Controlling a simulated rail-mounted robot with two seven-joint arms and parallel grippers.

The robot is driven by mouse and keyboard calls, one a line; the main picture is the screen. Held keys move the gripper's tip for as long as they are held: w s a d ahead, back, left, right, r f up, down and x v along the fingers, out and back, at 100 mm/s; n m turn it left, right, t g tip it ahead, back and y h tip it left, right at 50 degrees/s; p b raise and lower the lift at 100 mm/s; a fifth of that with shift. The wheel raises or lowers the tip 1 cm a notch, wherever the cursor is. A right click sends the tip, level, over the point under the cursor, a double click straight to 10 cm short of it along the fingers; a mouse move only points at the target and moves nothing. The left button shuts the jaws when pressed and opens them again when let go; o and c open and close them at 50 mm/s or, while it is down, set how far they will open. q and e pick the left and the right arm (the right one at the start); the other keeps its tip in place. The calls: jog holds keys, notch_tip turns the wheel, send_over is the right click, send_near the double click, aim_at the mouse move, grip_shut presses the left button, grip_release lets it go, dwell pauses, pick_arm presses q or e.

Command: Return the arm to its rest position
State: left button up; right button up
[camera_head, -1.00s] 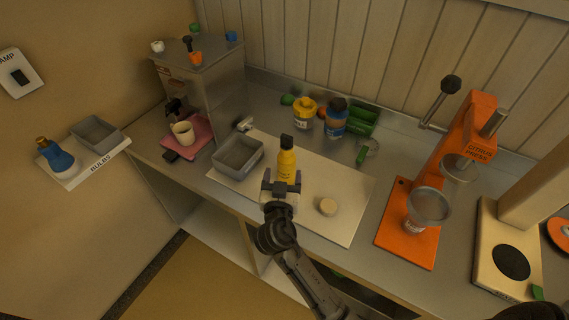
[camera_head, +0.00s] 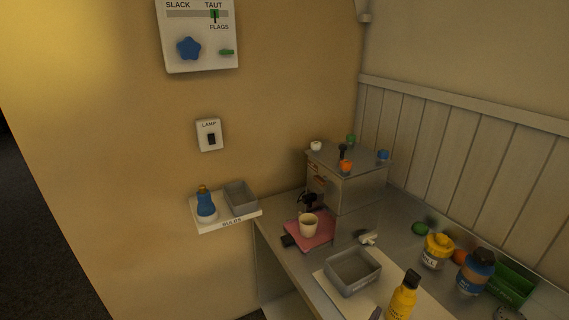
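A small dark tip (camera_head: 376,313), which looks like part of my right gripper, shows at the bottom edge beside the yellow bottle (camera_head: 402,299). The rest of that gripper and its arm are out of frame, so I cannot tell whether it is open or shut on the bottle. The bottle stands upright with a dark cap, its lower part cut off by the frame. My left gripper is not in view.
A grey bin (camera_head: 353,271) sits on the pale board left of the bottle. A cup (camera_head: 308,225) stands on a pink mat before the metal box (camera_head: 345,182). Jars (camera_head: 437,250) and a green tray (camera_head: 511,284) are at right. A bulb shelf (camera_head: 226,222) is on the wall.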

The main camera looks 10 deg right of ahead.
jog(key=s+a+f+n+g+y, duration=0.5)
jog(key=s+a+f+n+y, duration=0.2)
jog(key=s+n+y, duration=0.4)
jog(key=s+f+g+y, duration=0.1)
jog(key=s+f+g, duration=0.1)
jog(key=s+f, duration=0.5)
jog(key=s+f+g+y, duration=0.1)
jog(key=s+f+g, duration=0.15)
jog(key=s, duration=0.85)
notch_tip(320, 180, up, 29)
jog(key=p, duration=3)
jog(key=shift+d, duration=0.3)
jog(key=shift+r, duration=0.1)
